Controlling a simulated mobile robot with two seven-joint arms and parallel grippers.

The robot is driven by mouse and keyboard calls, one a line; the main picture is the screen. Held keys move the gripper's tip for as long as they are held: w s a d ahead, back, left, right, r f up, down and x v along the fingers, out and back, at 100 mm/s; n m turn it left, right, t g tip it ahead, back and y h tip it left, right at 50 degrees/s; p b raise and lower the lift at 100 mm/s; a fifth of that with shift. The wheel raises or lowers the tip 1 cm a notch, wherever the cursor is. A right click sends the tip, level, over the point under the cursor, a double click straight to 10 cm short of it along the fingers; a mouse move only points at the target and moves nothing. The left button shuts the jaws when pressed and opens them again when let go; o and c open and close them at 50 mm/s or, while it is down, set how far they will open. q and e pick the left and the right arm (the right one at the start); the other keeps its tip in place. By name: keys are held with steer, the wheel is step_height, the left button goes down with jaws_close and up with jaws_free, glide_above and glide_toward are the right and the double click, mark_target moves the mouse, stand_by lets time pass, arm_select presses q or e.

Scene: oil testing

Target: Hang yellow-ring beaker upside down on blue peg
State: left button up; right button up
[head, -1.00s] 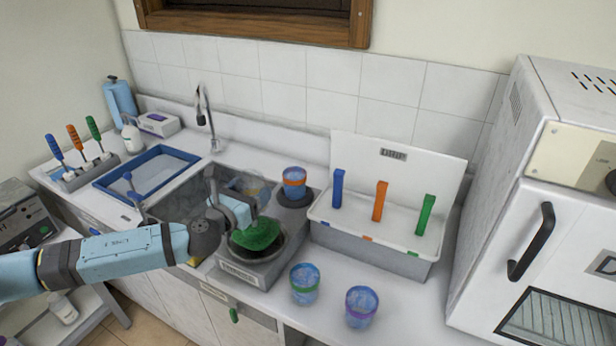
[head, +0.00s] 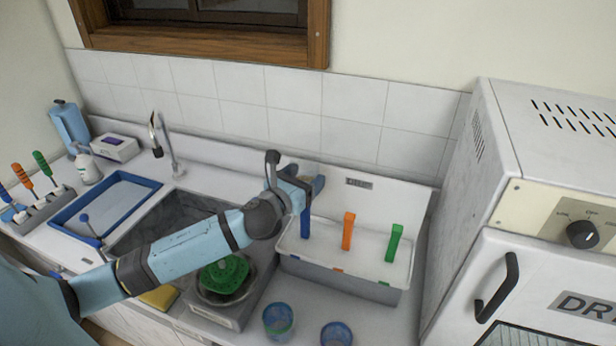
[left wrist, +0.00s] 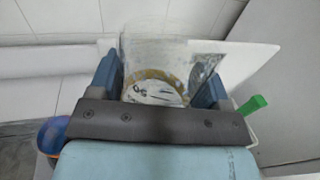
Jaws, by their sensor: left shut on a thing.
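My left gripper (head: 308,186) is raised at the left end of the drip rack (head: 340,284), by the top of the blue peg (head: 306,222). In the left wrist view the gripper (left wrist: 155,85) is shut on the clear yellow-ring beaker (left wrist: 160,50), held between its two blue fingers. The beaker's yellow ring and a round end face show close to the gripper. In the head view the beaker is hidden behind the gripper. I cannot tell whether it touches the peg. My right gripper is not in view.
An orange peg (head: 348,232) and a green peg (head: 394,243) stand right of the blue one. Two blue beakers, green-ringed (head: 278,321) and purple-ringed (head: 337,335), stand in front of the rack. An orange-ringed beaker (left wrist: 52,135) shows at lower left. A dryer (head: 540,210) stands right.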

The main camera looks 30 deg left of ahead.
mark_target(303, 218)
arm_select(q)
steer(key=shift+f, duration=0.45)
step_height(303, 218, down, 8)
steer(key=b, duration=0.5)
steer(key=shift+d+f+b, duration=0.1)
steer(key=shift+f+b, duration=0.1)
steer(key=shift+b, duration=0.1)
steer(key=shift+f+b, duration=0.7)
steer(key=shift+f, duration=0.35)
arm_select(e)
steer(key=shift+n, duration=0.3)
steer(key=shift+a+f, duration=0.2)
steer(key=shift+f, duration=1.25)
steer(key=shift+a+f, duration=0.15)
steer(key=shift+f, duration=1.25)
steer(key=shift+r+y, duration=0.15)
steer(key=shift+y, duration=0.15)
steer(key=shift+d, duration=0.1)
arm_select(q)
steer(key=shift+f+b, duration=0.3)
steer(key=shift+f, duration=0.2)
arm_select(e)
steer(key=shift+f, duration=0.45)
arm_select(q)
steer(key=o, duration=1)
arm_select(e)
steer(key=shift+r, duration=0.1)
